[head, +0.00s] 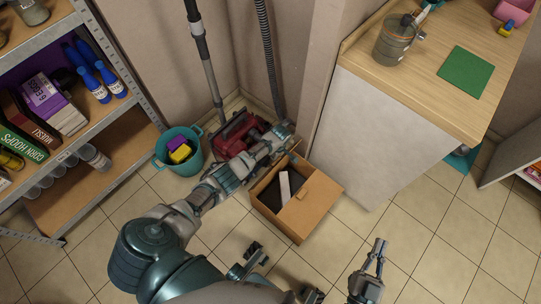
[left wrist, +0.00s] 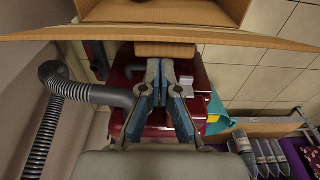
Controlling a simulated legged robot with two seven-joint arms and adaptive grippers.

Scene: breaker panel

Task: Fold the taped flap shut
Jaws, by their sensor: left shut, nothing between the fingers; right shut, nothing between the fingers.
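An open cardboard box (head: 281,222) stands on the tiled floor in the head view, with a white object (head: 285,187) inside. A flap (head: 319,192) with a small tan tab (head: 303,193) covers its right part. My left gripper (head: 289,143) is at the far side of the box, partly hidden by my arm. In the left wrist view its fingers (left wrist: 160,68) are shut and empty, close below a tan tab (left wrist: 165,50) on a cardboard panel edge; contact cannot be told. My right gripper (head: 378,250) is shut and empty, right of the box.
A red vacuum cleaner (head: 238,132) stands just behind the left gripper. A teal bucket (head: 180,166) is left of it. A counter (head: 357,138) rises right of the box, and a shelf (head: 105,175) stands at left.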

